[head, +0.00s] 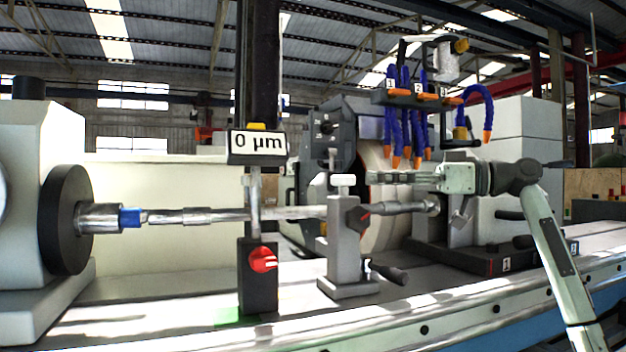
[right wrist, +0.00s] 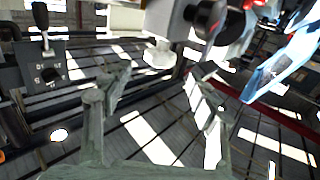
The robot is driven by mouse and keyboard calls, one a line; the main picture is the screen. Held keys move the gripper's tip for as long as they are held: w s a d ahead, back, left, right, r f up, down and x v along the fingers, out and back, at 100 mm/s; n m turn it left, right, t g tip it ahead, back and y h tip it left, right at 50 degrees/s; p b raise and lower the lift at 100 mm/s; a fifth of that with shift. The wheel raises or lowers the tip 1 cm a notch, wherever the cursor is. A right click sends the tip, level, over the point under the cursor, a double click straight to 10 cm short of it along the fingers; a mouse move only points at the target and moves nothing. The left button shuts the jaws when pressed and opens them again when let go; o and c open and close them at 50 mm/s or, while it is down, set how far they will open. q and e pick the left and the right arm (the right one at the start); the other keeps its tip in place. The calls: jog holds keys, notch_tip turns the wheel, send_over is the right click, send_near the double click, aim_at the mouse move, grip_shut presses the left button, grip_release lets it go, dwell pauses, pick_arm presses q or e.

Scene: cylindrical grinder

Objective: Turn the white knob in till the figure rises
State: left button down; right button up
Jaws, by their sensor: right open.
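The white knob (head: 343,180) sits on top of a grey steady-rest post (head: 345,240) beside the long shaft. It also shows at the top of the right wrist view (right wrist: 158,56), beyond my fingertips. The display (head: 258,144) reads "0 µm". My right gripper (head: 374,179) comes in from the right at about the knob's height, with its fingers pointing left and their tips a little short of the knob. In the right wrist view its two fingers (right wrist: 160,82) stand wide apart with nothing between them. My left gripper is not in view.
The shaft (head: 210,215) runs level past the post. A gauge stand with a red knob (head: 263,260) stands left of it. A black lever (head: 388,272) sticks out from the post. Blue coolant hoses (head: 405,125) with orange tips hang above my right gripper. The grinding wheel (head: 378,210) is behind.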

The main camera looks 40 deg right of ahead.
aim_at(342, 177)
jog(key=p+x, duration=0.1)
jog(key=x, duration=0.2)
jog(key=p+x, duration=0.1)
jog(key=x, duration=0.3)
jog(key=shift+r, duration=0.2)
jog(key=shift+w+a+f, duration=0.1)
jog(key=shift+w+a, duration=0.15)
jog(key=shift+w, duration=0.1)
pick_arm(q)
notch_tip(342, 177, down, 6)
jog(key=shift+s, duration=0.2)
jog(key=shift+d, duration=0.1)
pick_arm(e)
jog(key=shift+c, duration=0.5)
jog(key=c, duration=1.1)
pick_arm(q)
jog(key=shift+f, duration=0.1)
